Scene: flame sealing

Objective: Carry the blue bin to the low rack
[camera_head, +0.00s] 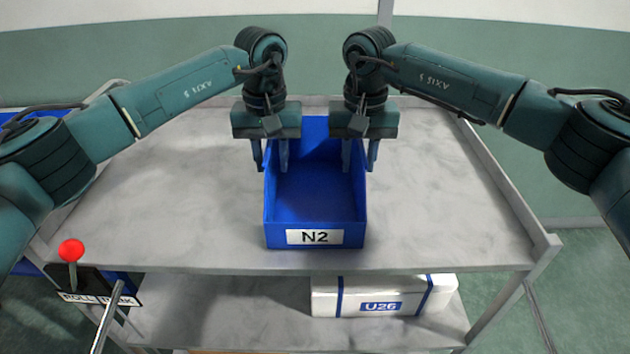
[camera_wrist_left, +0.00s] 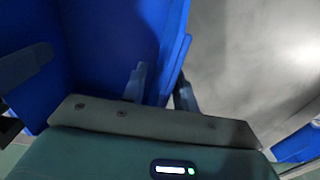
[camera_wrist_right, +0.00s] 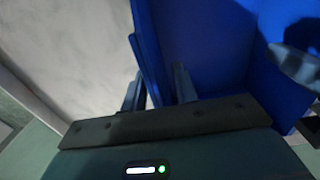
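The blue bin (camera_head: 315,195), with an N2 label on its front, stands upright on the grey upper shelf (camera_head: 430,190) of a cart. My left gripper (camera_head: 270,155) is at the bin's left wall, one finger inside and one outside. In the left wrist view the wall (camera_wrist_left: 180,60) runs between its fingers, with a gap on the inner side. My right gripper (camera_head: 360,155) straddles the right wall the same way. The right wrist view shows that wall (camera_wrist_right: 146,55) between its fingers, also with a gap inside. The bin looks empty. I cannot identify the low rack.
A white U26 box (camera_head: 385,296) with blue bands lies on the cart's lower shelf (camera_head: 230,305). A red-knobbed lever (camera_head: 71,255) stands at the left front by a partly hidden sign. The upper shelf is clear on both sides of the bin and has raised side rims.

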